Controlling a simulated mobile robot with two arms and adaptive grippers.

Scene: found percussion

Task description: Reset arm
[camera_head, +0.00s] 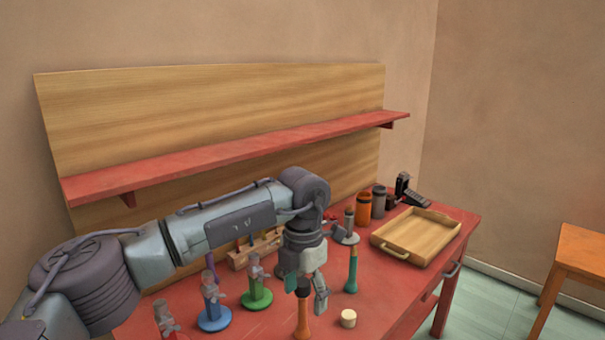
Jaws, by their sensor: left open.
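My left arm (225,222) reaches in from the left across the red table (385,300). My left gripper (306,286) points down above the table, with its fingers apart and nothing seen between them. An orange upright piece with a dark top (303,322) stands just below and in front of it in the picture; I cannot tell whether they touch. My right gripper is not in view.
Stands with blue (214,319) and green (257,299) bases are left of the gripper. A cream cylinder (348,318) is at right. A wooden tray (440,242), orange cup (363,208) and black device (408,192) stand farther right. A red shelf (240,152) overhangs behind.

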